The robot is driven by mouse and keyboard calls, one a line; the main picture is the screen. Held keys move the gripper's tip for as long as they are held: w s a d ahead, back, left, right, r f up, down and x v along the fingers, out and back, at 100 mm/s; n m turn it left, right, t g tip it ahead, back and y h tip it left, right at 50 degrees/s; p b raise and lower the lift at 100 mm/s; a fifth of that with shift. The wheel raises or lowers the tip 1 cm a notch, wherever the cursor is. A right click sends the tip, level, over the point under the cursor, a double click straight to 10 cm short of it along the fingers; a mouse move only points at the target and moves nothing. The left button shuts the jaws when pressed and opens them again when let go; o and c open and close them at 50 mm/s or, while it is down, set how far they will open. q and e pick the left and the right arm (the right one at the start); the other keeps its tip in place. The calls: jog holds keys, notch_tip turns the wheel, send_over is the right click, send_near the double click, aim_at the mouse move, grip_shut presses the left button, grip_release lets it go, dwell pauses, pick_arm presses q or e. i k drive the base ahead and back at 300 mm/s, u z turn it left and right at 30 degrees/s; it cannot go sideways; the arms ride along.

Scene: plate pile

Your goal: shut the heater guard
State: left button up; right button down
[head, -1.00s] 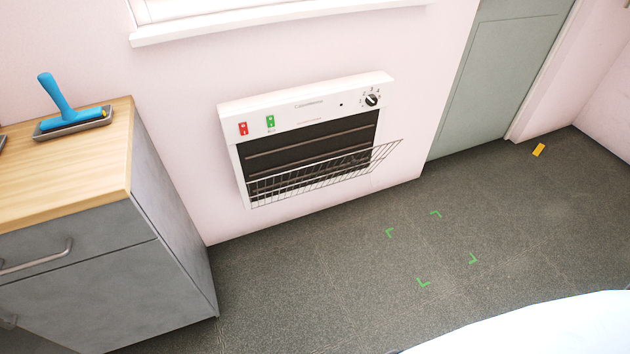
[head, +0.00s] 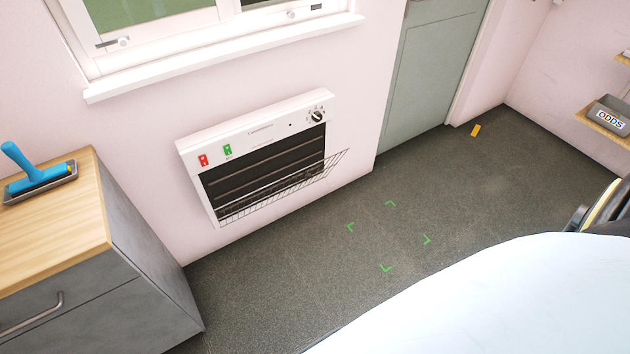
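A white wall heater (head: 262,133) with a dark front opening hangs on the pink wall below the window. It has a red switch, a green switch and a round dial along its top panel. Its wire guard (head: 290,184) is hinged down and stands open, sticking out from the lower edge of the heater. Neither of my grippers shows in the head view, and nothing touches the guard.
A grey cabinet (head: 132,262) with a wooden top stands at the left, holding a blue-handled tool (head: 38,175) in a tray. Green corner marks (head: 386,267) lie on the open dark floor. A yellow block (head: 475,130) lies near the grey door (head: 428,75). An ODDS box (head: 610,117) sits on a right shelf.

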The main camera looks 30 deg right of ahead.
aim_at(308, 175)
jog(key=u, duration=0.2)
jog(key=k, duration=0.3)
jog(key=z, duration=0.7)
jog(key=i, duration=1.2)
jog(key=u, duration=0.35)
